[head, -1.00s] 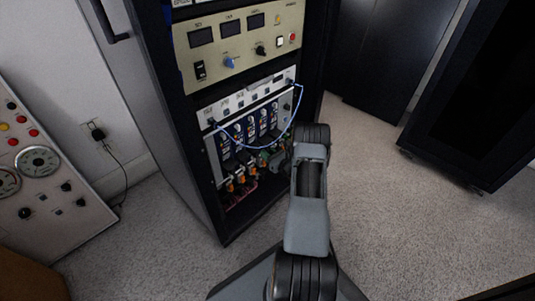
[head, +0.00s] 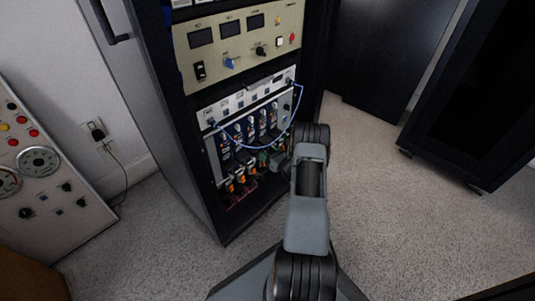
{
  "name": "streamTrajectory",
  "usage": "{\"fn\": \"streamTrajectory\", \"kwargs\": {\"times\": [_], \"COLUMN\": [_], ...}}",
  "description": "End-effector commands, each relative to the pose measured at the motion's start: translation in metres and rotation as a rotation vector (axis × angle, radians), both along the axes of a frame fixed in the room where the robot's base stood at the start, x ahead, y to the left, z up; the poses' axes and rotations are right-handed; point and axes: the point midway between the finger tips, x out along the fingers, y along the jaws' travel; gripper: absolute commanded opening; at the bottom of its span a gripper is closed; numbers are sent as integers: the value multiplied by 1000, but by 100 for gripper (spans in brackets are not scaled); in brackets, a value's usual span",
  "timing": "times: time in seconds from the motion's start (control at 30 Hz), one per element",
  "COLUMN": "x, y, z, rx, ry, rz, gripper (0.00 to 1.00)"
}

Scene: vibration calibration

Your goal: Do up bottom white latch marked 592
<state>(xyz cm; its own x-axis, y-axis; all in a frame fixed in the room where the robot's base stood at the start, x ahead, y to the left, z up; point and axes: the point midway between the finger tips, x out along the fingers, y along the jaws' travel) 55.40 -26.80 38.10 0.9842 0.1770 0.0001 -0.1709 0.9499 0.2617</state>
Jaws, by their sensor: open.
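A card module with several blue-and-white upright units (head: 250,128) sits low in the open rack. Below them is a row of black and orange latch-like parts (head: 240,178). No marking 592 can be read, and I cannot tell which part is the bottom white latch. My gripper (head: 270,160) is small and dark at the lower right of this row, partly hidden by my arm. It is close in front of the units; whether it touches anything cannot be made out. It is open, and I see nothing held in it.
A blue cable (head: 297,112) loops across the front of the white panel (head: 240,102). A beige panel (head: 240,45) with knobs is above. A control console (head: 50,180) stands at left, dark cabinets (head: 470,110) at right. Carpet (head: 390,220) is clear at right.

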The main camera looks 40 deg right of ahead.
Motion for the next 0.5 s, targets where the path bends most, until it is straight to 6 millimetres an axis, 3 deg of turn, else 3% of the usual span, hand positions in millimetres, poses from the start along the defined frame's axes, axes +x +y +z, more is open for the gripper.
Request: {"fn": "streamTrajectory", "kwargs": {"times": [0.23, 0.5], "x": [-19, -74], "y": [-4, -15], "z": [2, 3], "rx": [1, 3], "ry": [2, 2], "rz": [-3, -5], "gripper": [53, 53]}}
